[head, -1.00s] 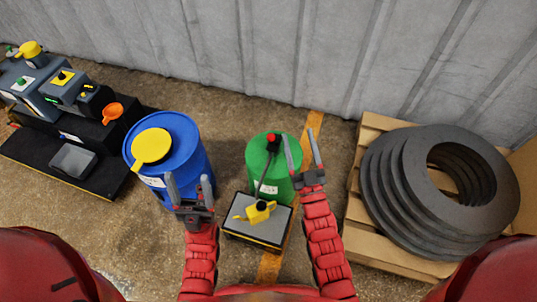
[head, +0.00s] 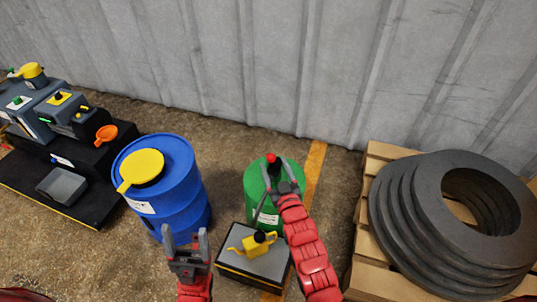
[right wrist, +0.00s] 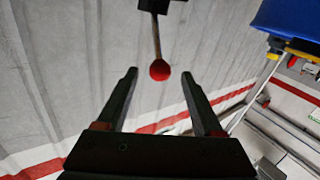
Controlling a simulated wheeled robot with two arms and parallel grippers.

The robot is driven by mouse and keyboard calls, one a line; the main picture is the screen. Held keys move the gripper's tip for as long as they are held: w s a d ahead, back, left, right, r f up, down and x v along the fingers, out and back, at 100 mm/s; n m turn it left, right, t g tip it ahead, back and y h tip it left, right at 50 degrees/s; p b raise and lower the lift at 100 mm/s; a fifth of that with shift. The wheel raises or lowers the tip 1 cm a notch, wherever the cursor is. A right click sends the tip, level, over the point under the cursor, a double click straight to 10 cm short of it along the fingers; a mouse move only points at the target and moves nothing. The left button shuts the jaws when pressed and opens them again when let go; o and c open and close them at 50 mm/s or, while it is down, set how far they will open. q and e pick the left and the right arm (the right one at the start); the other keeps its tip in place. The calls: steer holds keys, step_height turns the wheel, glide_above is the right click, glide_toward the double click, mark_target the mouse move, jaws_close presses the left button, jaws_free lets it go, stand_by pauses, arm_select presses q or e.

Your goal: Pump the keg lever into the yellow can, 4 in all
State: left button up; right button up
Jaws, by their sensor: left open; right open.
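The green keg (head: 253,181) stands near the wall. Its lever ends in a red knob (head: 271,158), and part of the keg is hidden behind my right arm. My right gripper (head: 275,166) is open at the knob. In the right wrist view the red knob (right wrist: 159,70) appears between the open fingertips (right wrist: 159,74); I cannot tell whether they touch it. The yellow can (head: 256,244), with a dark round top, sits on a low grey-topped stand (head: 236,262) in front of the keg. My left gripper (head: 186,240) is open and empty, left of the stand.
A blue drum (head: 168,200) with a yellow funnel-like lid (head: 143,167) stands left of the keg. A dark bench with machines (head: 60,150) and a grey tray (head: 62,185) is at far left. Thick grey rings (head: 410,230) lie on a wooden pallet (head: 375,275) at right.

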steer(key=b+x, duration=0.1)
steer(key=x, duration=0.6)
steer(key=shift+b, duration=0.35)
steer(key=shift+c, duration=0.3)
jaws_close()
stand_by(0.8)
